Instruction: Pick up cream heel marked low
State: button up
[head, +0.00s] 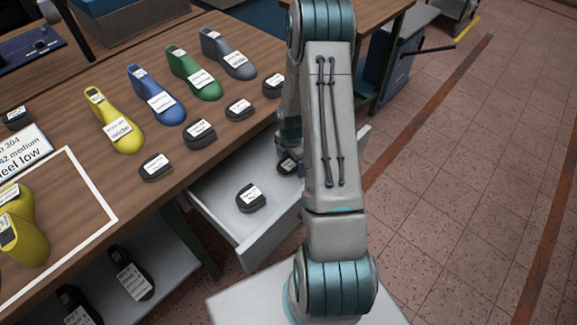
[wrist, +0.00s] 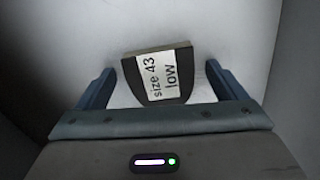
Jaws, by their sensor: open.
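In the wrist view a dark heel (wrist: 184,92) lies on a pale surface, with a white label reading "size 43 low". It looks dark grey-brown, not cream. My gripper (wrist: 157,76) is open, with one blue finger on each side of the heel and a gap on both sides. My arm hides most of the gripper there.
Several dark heels, such as one heel (head: 200,133), lie along the wooden table (head: 75,165) edge above the drawer. Yellow, blue, green and grey lasts stand behind them. Drawer walls flank my gripper.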

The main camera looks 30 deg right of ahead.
jog(key=c, duration=1.1)
